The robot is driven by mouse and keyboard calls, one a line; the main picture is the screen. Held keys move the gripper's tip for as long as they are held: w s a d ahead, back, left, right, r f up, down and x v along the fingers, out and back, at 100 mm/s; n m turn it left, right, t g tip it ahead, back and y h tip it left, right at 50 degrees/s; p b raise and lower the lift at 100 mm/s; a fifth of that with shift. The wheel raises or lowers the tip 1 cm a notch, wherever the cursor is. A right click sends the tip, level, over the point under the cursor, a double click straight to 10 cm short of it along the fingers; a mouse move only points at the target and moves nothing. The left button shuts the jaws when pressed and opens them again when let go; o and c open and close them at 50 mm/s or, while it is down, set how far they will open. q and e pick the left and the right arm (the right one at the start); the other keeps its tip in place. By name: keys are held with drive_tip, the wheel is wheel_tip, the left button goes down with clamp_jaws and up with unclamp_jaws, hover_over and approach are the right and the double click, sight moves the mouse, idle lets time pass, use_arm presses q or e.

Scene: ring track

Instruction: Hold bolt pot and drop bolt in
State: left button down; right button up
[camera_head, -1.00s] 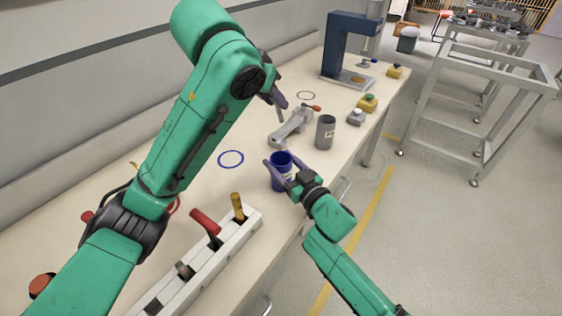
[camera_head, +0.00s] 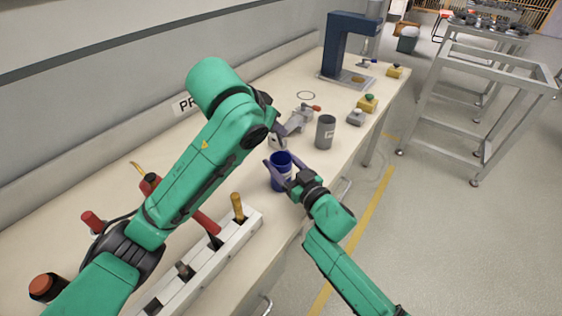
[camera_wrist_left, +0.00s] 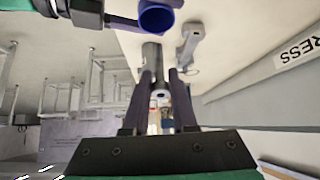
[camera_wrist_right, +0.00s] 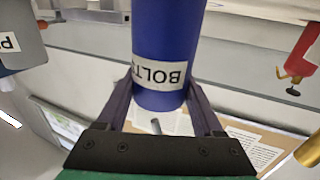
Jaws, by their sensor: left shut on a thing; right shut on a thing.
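The blue bolt pot (camera_head: 281,178) stands upright near the front edge of the bench. My right gripper (camera_head: 281,174) is shut on its sides; the right wrist view shows the fingers around the pot (camera_wrist_right: 168,45) with its BOLTS label. My left gripper (camera_head: 279,132) is above and behind the pot's rim in the head view. In the left wrist view, a small grey bolt (camera_wrist_left: 160,94) shows between the fingers of the left gripper (camera_wrist_left: 163,80), which is shut on it. The open mouth of the pot (camera_wrist_left: 157,18) shows beyond the fingertips. The bolt is hidden in the head view.
A grey pot (camera_head: 325,132) stands right of the blue pot. Behind are a grey clamp-like tool (camera_head: 298,120) and a blue press (camera_head: 345,45). A white rack (camera_head: 222,248) with handled tools lies in front at left. Yellow and grey button boxes (camera_head: 367,103) stand further right.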

use_arm(q)
drive_tip(key=shift+f, duration=2.35)
drive_tip(key=c, duration=0.6)
unclamp_jaws()
drive_tip(key=shift+c, duration=0.2)
drive_tip(key=v, duration=1.2)
drive_tip(key=shift+a, duration=0.1)
